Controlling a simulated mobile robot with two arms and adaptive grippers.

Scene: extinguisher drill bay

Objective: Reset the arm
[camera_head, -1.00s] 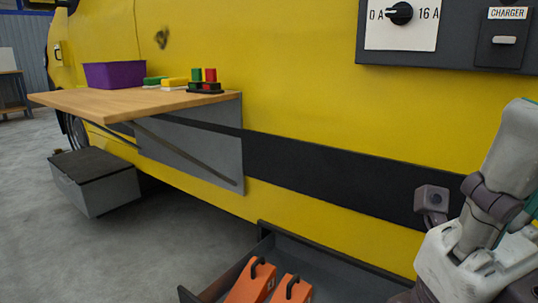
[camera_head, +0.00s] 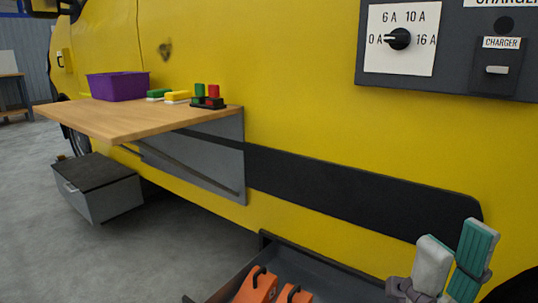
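My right gripper (camera_head: 453,262) is at the bottom right of the head view, pointing up. Its pale finger and its teal-padded finger stand apart with a gap between them, and I see nothing held there. It is in front of the yellow vehicle side, to the right of the open drawer and below the charger panel. The rest of my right arm is mostly out of the picture. My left gripper is not in view.
A wooden fold-down shelf (camera_head: 125,121) holds a purple bin (camera_head: 117,87) and several coloured blocks. The dark drawer (camera_head: 330,272) holds orange tools (camera_head: 258,287). A grey step box (camera_head: 100,188) stands on the floor. The charger panel (camera_head: 452,80) is upper right.

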